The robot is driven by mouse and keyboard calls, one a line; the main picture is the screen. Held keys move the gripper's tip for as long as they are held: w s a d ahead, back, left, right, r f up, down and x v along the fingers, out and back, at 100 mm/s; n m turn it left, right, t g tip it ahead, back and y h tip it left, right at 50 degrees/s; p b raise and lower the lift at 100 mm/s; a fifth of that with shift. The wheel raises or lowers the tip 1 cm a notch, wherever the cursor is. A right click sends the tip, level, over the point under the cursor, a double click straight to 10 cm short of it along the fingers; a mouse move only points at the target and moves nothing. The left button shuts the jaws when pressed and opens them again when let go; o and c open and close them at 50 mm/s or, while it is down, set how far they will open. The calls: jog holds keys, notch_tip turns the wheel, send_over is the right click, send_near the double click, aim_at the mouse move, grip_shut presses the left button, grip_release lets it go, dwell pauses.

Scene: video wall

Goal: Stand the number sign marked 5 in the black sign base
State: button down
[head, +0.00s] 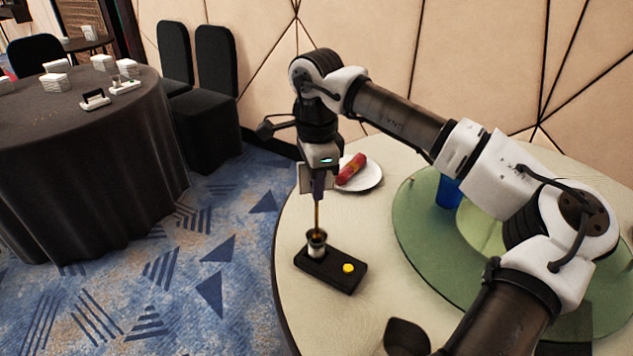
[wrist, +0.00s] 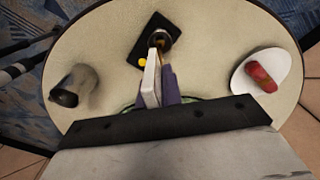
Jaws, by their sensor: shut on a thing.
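The number sign's thin gold rod (head: 317,214) hangs upright below my gripper (head: 318,194), which is shut on the sign. A pale panel edge (head: 303,178) shows beside the gripper; the numeral is not readable. The black sign base (head: 343,277) lies on the pale table, with a metal cup (head: 316,246) at one end and a yellow knob (head: 348,268) at the other. The rod's lower end meets the cup's mouth; how deep it sits I cannot tell. In the wrist view, my gripper (wrist: 158,65) points at the base (wrist: 150,25) and partly hides the cup (wrist: 162,38).
A white plate (head: 373,183) with a red item (head: 351,169) stands behind the gripper. A green glass disc (head: 415,235) with a blue cup (head: 448,193) is to the right. A dark cup-like object (wrist: 64,97) lies left in the wrist view. The table's left edge is close.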

jog(key=shift+f+b, duration=1.1)
jog(key=shift+f, duration=0.5)
jog(key=c, duration=1.5)
grip_release()
notch_tip(320, 180, up, 14)
jog(key=shift+f, duration=0.1)
jog(key=shift+s, duration=0.1)
